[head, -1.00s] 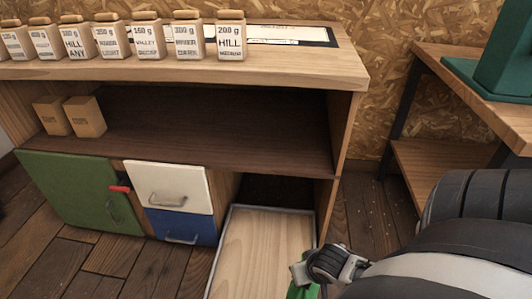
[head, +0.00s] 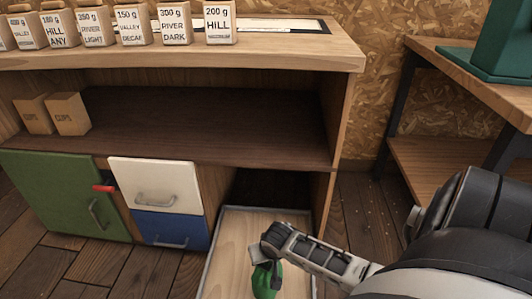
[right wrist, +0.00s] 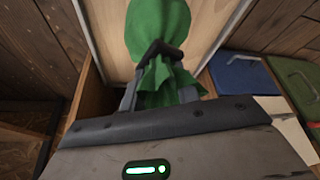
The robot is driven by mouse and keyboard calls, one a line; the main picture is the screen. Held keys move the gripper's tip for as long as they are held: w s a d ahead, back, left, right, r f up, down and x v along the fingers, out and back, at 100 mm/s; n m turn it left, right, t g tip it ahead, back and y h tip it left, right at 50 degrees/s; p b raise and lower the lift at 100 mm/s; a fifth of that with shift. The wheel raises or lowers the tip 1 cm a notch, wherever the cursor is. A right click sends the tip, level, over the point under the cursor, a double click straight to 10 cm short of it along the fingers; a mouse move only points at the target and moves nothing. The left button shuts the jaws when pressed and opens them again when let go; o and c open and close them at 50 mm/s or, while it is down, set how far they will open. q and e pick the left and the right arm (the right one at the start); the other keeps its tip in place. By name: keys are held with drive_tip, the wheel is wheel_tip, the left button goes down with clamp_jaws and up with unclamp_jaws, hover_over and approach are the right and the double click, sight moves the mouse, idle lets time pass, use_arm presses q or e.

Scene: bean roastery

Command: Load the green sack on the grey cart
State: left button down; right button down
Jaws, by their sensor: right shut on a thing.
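The green sack (head: 266,283) hangs from my right gripper (head: 268,249) in the head view. In the right wrist view the gripper (right wrist: 158,55) is shut on the gathered neck of the sack (right wrist: 158,20). A low grey-rimmed cart with a pale wooden bed (head: 233,250) is below the sack, at the bottom of the head view. The sack is over the bed; I cannot tell whether it touches it. The near end of the cart is out of view. My left gripper is not in view.
A wooden counter (head: 200,55) with a row of labelled bags stands behind the cart. Below it are a green door (head: 65,195), a white drawer (head: 157,184) and a blue drawer (head: 170,230). A wooden side table (head: 450,65) stands at the right.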

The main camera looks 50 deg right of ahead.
sight(267, 272)
drive_tip(key=shift+w+f, duration=0.2)
drive_tip(key=shift+w, duration=0.15)
wheel_tip(267, 272, down, 3)
drive_tip(key=shift+w+f+b, duration=0.15)
drive_tip(key=shift+b, duration=0.95)
drive_tip(key=shift+f, duration=0.15)
drive_tip(key=c, duration=1)
unclamp_jaws()
drive_tip(key=shift+c, duration=0.2)
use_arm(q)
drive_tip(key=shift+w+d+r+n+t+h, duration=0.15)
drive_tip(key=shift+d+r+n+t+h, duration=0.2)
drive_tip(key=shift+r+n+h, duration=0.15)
